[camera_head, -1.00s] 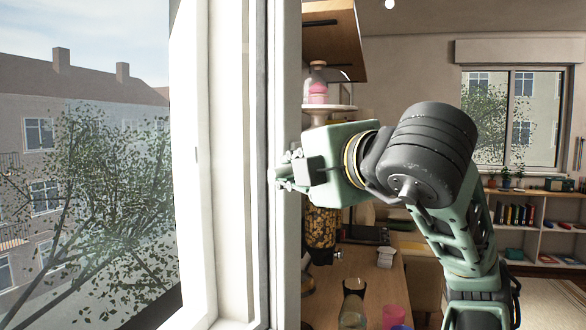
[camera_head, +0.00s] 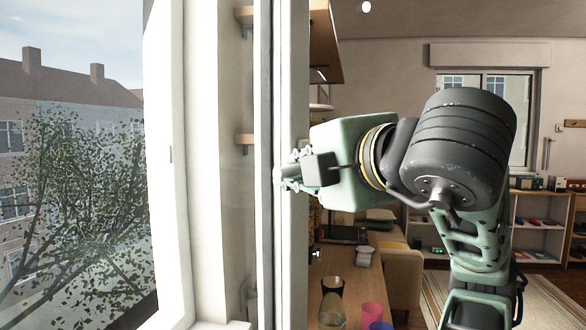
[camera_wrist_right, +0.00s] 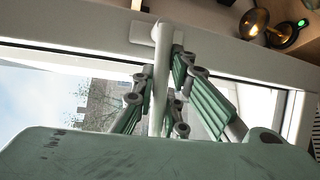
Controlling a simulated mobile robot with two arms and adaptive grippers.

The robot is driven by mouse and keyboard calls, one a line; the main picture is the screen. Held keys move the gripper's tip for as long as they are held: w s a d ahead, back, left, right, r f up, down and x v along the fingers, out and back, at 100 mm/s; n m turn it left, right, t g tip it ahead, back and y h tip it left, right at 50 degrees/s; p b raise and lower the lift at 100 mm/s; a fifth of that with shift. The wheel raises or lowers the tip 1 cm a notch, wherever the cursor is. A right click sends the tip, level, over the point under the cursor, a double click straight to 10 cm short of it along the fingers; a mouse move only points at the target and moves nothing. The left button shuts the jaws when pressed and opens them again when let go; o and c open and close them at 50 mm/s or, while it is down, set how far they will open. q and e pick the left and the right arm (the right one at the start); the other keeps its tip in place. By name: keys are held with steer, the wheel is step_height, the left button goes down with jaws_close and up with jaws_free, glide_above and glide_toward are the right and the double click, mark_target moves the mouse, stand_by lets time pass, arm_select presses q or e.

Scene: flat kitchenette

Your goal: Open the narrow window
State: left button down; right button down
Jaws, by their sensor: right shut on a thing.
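The narrow window shows in the head view as a white sash (camera_head: 294,90) seen nearly edge-on, with a paler white frame (camera_head: 200,160) to its left. In the right wrist view, its white handle (camera_wrist_right: 160,75) stands out from a mount on the sash rail (camera_wrist_right: 90,35), with glass below. My right gripper (camera_head: 287,174) is shut on the handle, its green fingers on both sides of it in the right wrist view (camera_wrist_right: 163,105). Whether the sash stands apart from its frame is hard to tell. My left gripper is not in view.
Right of the sash, a wooden counter (camera_head: 345,275) holds a glass (camera_head: 332,308), a pink cup (camera_head: 372,313) and a blue cup. A wooden cabinet (camera_head: 325,45) hangs above. Shelves (camera_head: 530,225) and another window stand at the back right. Floor shows at the lower right.

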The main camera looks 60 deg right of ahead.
steer(key=shift+s+r, duration=0.1)
steer(key=shift+s, duration=0.15)
steer(key=c, duration=1.7)
jaws_free()
steer(key=v, duration=1.2)
